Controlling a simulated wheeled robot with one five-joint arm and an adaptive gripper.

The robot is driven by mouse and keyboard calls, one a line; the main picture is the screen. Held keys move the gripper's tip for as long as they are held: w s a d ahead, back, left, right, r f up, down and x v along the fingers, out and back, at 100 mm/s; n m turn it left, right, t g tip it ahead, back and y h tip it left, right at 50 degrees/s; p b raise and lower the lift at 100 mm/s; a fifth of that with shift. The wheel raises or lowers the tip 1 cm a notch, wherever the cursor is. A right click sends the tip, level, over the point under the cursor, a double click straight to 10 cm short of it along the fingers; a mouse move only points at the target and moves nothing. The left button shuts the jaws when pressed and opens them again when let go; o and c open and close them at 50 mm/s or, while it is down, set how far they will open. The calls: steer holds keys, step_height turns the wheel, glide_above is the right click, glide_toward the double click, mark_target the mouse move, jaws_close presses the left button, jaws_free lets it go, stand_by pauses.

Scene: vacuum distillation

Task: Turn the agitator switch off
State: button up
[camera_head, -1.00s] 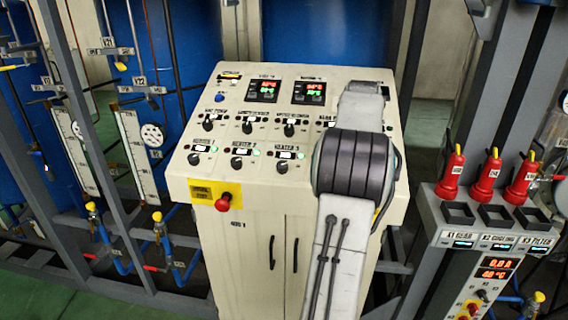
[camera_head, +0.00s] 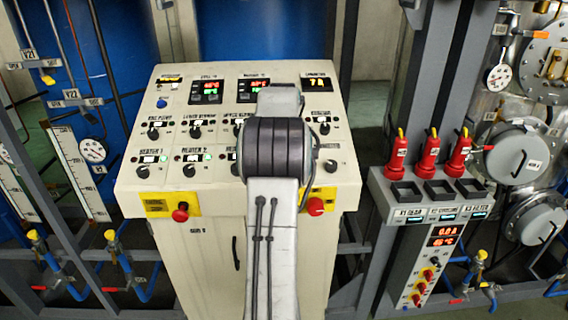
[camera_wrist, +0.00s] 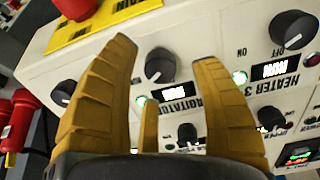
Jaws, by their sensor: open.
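The agitator switch (camera_wrist: 160,66) is a round black knob on the cream panel in the wrist view, where the panel appears upside down. Beside it are a "RUN" plate, a green light and a partly hidden "AGITATOR" label (camera_wrist: 178,108). My gripper (camera_wrist: 164,50) has yellow fingers spread apart, one to each side of the knob in the picture, with nothing held. Contact with the knob cannot be told. In the head view my arm covers the agitator switch and my gripper.
The heater 3 knob (camera_wrist: 293,30) is close on the right in the wrist view, and another knob (camera_wrist: 65,92) on the left. A red button (camera_head: 315,207) on a yellow plate projects from the front edge. Red plugs (camera_head: 429,152) stand on a grey unit to the right.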

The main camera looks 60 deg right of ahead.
steer(key=shift+x, duration=1.3)
steer(key=shift+o, duration=0.3)
jaws_close()
